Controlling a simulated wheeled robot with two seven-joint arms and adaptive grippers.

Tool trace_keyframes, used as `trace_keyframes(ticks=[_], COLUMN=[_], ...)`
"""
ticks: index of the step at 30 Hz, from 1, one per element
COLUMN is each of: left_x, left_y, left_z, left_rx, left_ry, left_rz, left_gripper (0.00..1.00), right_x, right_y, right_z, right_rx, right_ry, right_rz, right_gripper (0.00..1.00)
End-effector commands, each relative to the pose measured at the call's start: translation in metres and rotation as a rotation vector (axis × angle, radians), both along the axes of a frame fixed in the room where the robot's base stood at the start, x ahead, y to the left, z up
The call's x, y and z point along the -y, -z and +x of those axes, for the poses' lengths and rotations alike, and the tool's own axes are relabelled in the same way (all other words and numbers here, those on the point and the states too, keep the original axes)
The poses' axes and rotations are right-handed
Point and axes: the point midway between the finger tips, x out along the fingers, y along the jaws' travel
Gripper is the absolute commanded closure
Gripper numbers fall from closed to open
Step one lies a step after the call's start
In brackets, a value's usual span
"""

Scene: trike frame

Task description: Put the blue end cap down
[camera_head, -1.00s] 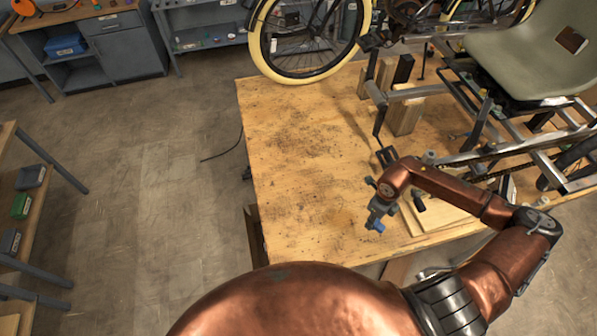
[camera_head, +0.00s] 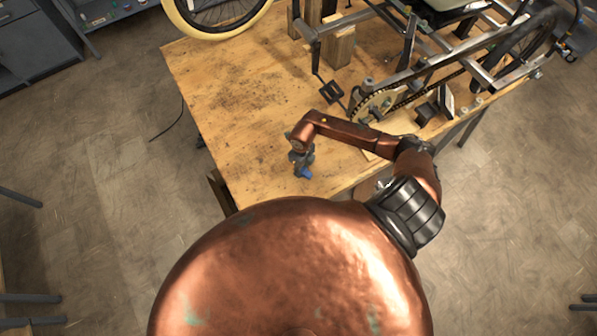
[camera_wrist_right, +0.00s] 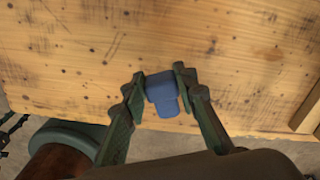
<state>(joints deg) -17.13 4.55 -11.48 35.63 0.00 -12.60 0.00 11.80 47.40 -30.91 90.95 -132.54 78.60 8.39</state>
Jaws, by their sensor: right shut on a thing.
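The blue end cap (camera_wrist_right: 163,92) is between the two fingers of my right gripper (camera_wrist_right: 162,84) in the right wrist view. The gripper is shut on it, with one finger against each side. In the head view the right gripper (camera_head: 303,164) is over the front part of the wooden table, and the blue end cap (camera_head: 304,173) shows at its lower end. I cannot tell whether the cap touches the table top (camera_head: 245,125) or hangs just above it. My left gripper is in neither view.
The trike frame (camera_head: 440,65) with its chainring (camera_head: 377,104) stands on the table behind and right of my right arm. A wooden block (camera_head: 338,47) supports it. A wheel with a cream tyre (camera_head: 215,32) is at the back. The table's left middle is clear.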

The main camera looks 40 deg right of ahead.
Motion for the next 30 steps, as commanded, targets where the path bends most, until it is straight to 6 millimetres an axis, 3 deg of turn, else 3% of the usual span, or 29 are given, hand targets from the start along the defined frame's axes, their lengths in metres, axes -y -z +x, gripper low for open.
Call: trace_keyframes(ticks=[12,24,25,30], left_x=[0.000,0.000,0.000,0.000], left_y=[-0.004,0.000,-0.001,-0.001], left_z=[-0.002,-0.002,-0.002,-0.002], left_rx=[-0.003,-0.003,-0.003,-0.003], left_ry=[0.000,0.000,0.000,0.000], left_rz=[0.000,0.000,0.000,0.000], left_gripper=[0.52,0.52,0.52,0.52], right_x=[-0.009,-0.008,-0.008,-0.008], right_y=[0.040,0.047,0.046,0.045], right_z=[0.005,0.005,0.005,0.005], right_rx=[0.000,-0.001,-0.001,-0.001], right_ry=[0.001,-0.001,-0.001,0.000], right_rz=[0.001,-0.001,-0.001,-0.001], right_gripper=[0.96,0.96,0.71,0.60])
